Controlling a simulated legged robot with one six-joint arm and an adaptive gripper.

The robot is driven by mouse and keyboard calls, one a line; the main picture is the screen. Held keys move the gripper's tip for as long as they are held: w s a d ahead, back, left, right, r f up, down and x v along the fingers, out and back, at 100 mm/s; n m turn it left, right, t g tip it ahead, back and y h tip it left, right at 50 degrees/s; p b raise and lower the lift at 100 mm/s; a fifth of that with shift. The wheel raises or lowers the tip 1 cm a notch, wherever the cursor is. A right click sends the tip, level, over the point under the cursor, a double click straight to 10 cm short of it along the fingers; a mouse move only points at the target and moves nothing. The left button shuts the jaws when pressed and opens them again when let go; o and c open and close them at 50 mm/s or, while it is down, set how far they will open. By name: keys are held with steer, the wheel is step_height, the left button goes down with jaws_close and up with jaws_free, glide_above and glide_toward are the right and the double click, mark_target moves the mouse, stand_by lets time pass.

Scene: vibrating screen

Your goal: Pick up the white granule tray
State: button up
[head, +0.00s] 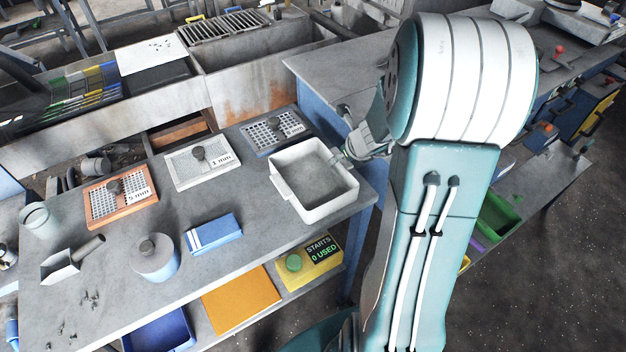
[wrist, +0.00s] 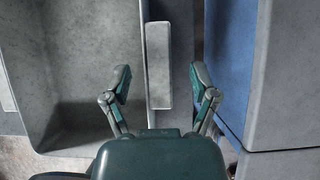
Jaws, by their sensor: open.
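My gripper (head: 346,157) is at the tray's right rear side in the head view. In the wrist view my gripper (wrist: 161,84) is open, with one finger on each side of the tab. Whether the fingers touch it I cannot tell.
Screen panels stand behind and left of the tray, including a 1 mm panel (head: 202,164) and an orange 5 mm panel (head: 120,197). A blue-and-white box (head: 213,235) and a lidded pot (head: 155,258) stand farther left. Another bench (head: 335,68) is close behind.

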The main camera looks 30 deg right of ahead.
steer(key=shift+x, duration=0.85)
steer(key=shift+a, duration=0.15)
jaws_close()
steer(key=shift+r, duration=0.15)
